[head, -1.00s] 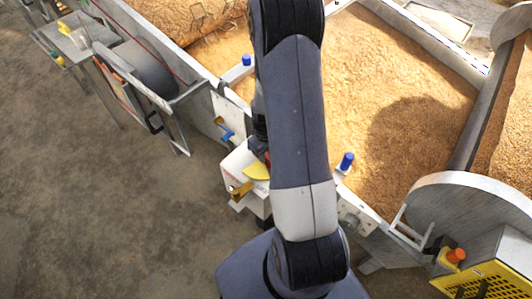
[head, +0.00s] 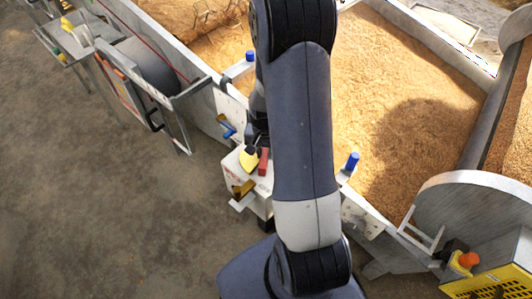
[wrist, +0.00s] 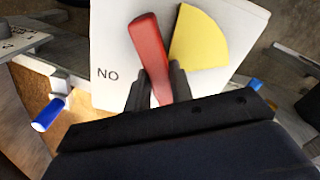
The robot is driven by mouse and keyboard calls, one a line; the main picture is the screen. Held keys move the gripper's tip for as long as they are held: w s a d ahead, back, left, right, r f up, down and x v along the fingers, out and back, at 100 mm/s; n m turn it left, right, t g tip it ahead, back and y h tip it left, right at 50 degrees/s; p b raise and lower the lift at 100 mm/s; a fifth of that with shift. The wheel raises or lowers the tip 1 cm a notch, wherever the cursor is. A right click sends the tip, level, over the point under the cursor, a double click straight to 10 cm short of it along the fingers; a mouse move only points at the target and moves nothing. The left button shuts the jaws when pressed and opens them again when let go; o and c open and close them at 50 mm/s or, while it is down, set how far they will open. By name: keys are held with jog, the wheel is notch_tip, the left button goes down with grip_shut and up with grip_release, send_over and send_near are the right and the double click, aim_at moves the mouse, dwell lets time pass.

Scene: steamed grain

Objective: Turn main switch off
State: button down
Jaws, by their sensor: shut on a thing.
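The main switch is a red lever (wrist: 150,50) on the face of a white box (wrist: 112,35) beside a yellow quarter-disc (wrist: 200,42). In the wrist view the lever leans slightly left along the disc's left edge. The letters "NO" are printed to its left. My gripper (wrist: 157,80) has a black finger on each side of the lever's lower part and is shut on it. In the head view the red lever (head: 263,161) shows right of the yellow piece (head: 248,160) on the white box (head: 239,175). My arm hides part of that area.
Grain-filled vats (head: 420,85) lie behind the box. Blue-capped posts (head: 352,161) stand on the vat edge. A yellow-brown handle (head: 243,189) sticks out from the box's front. Bare concrete floor (head: 110,210) lies open to the left.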

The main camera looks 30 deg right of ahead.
aim_at(262, 152)
jog(key=m, duration=0.4)
jog(key=m+b, duration=0.1)
jog(key=m, duration=0.1)
jog(key=shift+w+a+m, duration=0.25)
jog(key=shift+w+m, duration=0.05)
jog(key=shift+w, duration=0.05)
dwell(0.5)
jog(key=c, duration=1.2)
grip_release()
jog(key=shift+c, duration=0.2)
notch_tip(262, 152, up, 11)
jog(key=p, duration=0.1)
jog(key=shift+f, duration=0.15)
